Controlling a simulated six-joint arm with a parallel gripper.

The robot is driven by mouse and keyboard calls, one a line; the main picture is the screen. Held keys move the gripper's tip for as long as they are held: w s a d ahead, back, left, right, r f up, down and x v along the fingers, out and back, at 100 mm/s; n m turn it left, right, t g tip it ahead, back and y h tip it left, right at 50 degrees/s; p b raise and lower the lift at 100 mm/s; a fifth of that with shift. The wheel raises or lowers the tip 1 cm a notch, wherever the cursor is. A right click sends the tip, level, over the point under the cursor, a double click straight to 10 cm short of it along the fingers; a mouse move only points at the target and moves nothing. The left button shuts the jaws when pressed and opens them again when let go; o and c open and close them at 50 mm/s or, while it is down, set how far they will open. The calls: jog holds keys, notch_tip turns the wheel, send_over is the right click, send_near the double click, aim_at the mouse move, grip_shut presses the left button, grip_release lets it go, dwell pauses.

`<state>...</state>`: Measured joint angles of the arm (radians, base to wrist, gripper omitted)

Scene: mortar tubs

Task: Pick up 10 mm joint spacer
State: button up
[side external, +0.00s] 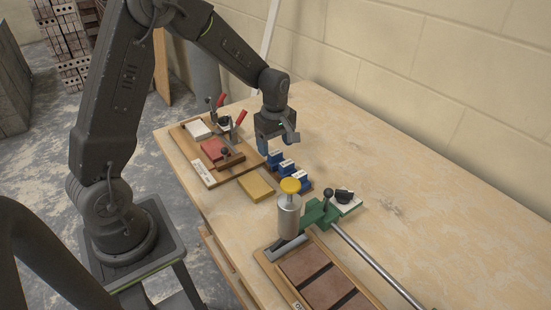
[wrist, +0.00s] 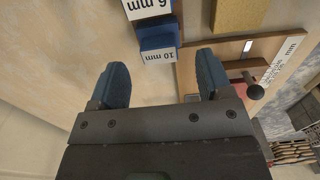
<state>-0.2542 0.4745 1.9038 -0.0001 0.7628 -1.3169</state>
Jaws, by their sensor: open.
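The 10 mm joint spacer (wrist: 157,38) is a blue block with a white "10 mm" label, at the top middle of the wrist view. In the side external view it appears to be the blue block (side external: 275,158) at the end of the row closest to my gripper. My gripper (side external: 275,147) is low over the bench beside that end of the row. In the wrist view my gripper (wrist: 162,70) has its two blue fingers spread wide and nothing between them; the spacer lies just beyond the fingertips. Whether the fingers touch it cannot be told.
A "6 mm" spacer (wrist: 148,8) adjoins it. A yellow block (side external: 255,187) and a board with clamps (side external: 205,172) lie on one side. The right bench (side external: 430,200) is clear.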

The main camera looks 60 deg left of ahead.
aim_at(276, 153)
jog(key=shift+f, duration=1.85)
jog(key=c, duration=1)
